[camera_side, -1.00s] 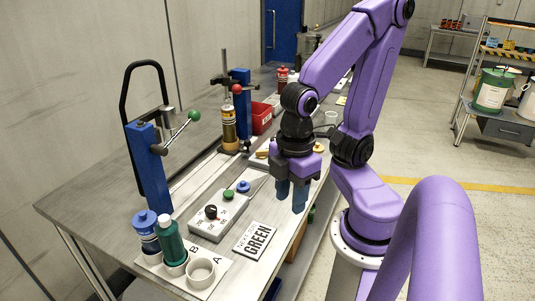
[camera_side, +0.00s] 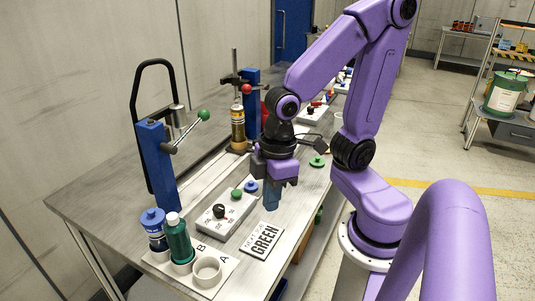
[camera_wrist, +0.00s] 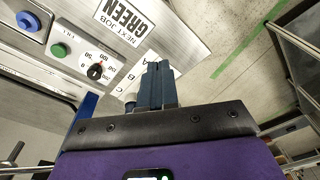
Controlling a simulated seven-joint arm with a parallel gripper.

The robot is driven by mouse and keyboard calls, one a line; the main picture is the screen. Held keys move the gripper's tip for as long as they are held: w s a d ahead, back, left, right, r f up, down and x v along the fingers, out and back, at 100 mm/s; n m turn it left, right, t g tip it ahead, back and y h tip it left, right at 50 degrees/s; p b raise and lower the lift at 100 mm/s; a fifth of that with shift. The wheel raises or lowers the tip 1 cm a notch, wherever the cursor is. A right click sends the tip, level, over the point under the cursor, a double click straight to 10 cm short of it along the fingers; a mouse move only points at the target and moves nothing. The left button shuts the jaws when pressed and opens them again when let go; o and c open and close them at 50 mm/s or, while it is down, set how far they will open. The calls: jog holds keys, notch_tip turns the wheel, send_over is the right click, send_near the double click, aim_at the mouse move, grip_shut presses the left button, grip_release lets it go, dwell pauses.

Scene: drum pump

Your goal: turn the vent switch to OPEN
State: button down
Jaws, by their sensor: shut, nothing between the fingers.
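A grey control box (camera_side: 226,213) lies on the bench in the side view, with a black knob (camera_side: 218,211), a green button (camera_side: 236,194) and a blue button (camera_side: 251,186). In the wrist view the black knob (camera_wrist: 95,71) sits among small numbers. No vent or OPEN label can be read, so I cannot tell which control is the vent switch. My gripper (camera_side: 272,207) is shut and empty, pointing down above the bench, right of the box and behind the sign. Its closed fingers (camera_wrist: 157,68) also show in the wrist view, apart from the knob.
A "NEXT JOB GREEN" sign (camera_side: 262,241) lies near the gripper. A blue press (camera_side: 158,165) with a green-balled lever stands left. Blue and green bottles (camera_side: 179,240) stand in a white holder in front. Another control box (camera_side: 312,116) is farther back.

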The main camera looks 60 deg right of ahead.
jog(key=w+d+f+m+t, duration=0.25)
jog(key=w+m, duration=0.35)
jog(key=w, duration=0.5)
jog(key=w+d+f+m+t, duration=0.1)
jog(key=w+f+m+t, duration=0.3)
jog(key=w, duration=0.7)
jog(key=s+d+m+h, duration=0.1)
jog(key=d+m+h, duration=0.5)
jog(key=d, duration=0.4)
jog(key=s+d+m+g+h, duration=0.1)
jog(key=s+d+m+h, duration=0.1)
jog(key=s+d+m, duration=0.3)
jog(key=s+d, duration=0.4)
jog(key=shift+s+d+f+m+h, duration=0.2)
jog(key=shift+s+d+m+h, duration=0.1)
jog(key=shift+d+h, duration=0.1)
jog(key=shift+w+g, duration=0.1)
jog(key=shift+g, duration=0.15)
jog(key=x, duration=1)
jog(key=shift+f, duration=0.1)
jog(key=shift+w+d, duration=0.65)
jog(key=shift+d, duration=0.35)
jog(key=shift+w+d, duration=0.45)
jog(key=shift+d, duration=0.2)
